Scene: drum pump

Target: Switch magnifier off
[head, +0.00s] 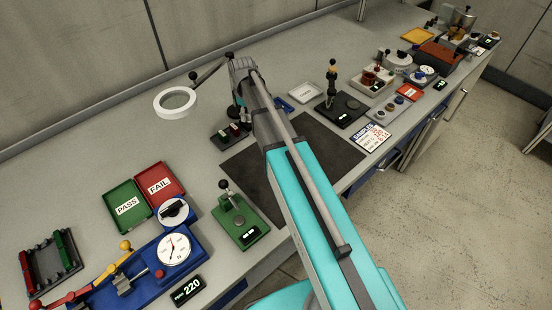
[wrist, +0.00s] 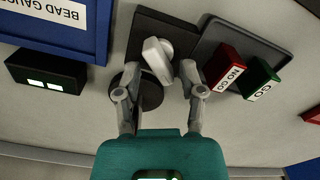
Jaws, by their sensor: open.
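The magnifier (head: 175,103) is a white ring on a jointed dark arm, raised above the back of the bench in the head view. In the wrist view, a pale grey lever-like piece (wrist: 157,58) stands at a dark square plate (wrist: 150,25), beside a round black base (wrist: 150,95); I cannot tell for sure whether it is the magnifier's switch. My gripper (wrist: 160,72) is open, with one finger on each side of the pale piece. I cannot tell whether either finger touches it. In the head view my own arm hides most of the gripper.
A dark tray (wrist: 220,40) with a red NO GO block (wrist: 224,70) and a green GO block (wrist: 260,78) lies close to the right finger. A blue bead gauge box (wrist: 95,45) and a black display box (wrist: 45,72) are at left. A dark mat (head: 330,145) is bare.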

